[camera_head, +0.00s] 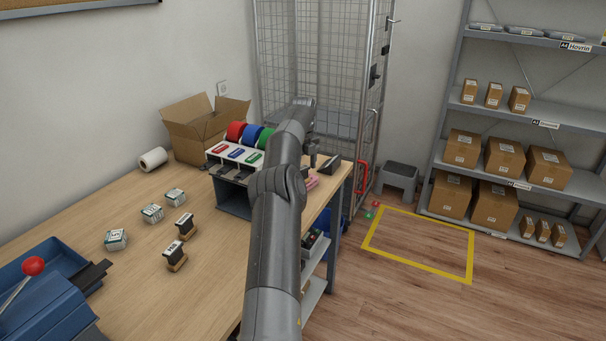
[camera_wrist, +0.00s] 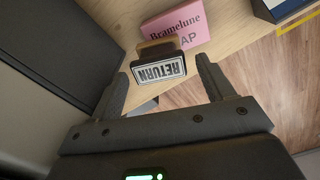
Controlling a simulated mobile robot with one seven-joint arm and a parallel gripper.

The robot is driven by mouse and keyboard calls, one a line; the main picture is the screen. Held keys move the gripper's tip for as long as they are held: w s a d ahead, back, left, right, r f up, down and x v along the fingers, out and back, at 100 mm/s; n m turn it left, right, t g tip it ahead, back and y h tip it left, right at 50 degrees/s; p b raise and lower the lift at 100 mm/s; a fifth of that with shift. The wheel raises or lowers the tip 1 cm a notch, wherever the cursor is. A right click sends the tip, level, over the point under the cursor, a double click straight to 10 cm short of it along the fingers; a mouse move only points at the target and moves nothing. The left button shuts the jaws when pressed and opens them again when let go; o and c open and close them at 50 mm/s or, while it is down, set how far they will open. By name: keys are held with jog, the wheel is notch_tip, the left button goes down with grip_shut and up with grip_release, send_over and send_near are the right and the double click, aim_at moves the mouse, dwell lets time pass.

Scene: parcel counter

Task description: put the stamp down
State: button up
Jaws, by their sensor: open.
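A stamp (camera_wrist: 158,68) with a dark block, a wooden part and a white label reading RETURN shows in the wrist view, upside down. It is at the counter edge, beside a pink box (camera_wrist: 178,26). My gripper (camera_wrist: 163,72) is open, with one finger on each side of the stamp and a gap to both. Whether the stamp stands flat is hard to tell. In the head view my arm hides most of this spot. Two other dark stamps with wooden bases, one nearer (camera_head: 175,256) and one farther (camera_head: 185,224), stand on the counter (camera_head: 130,285).
A rack (camera_head: 236,202) with ink pads and coloured tape rolls stands left of my arm. A wire cage (camera_head: 320,65) stands behind.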

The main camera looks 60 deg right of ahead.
jog(key=shift+r, duration=2.1)
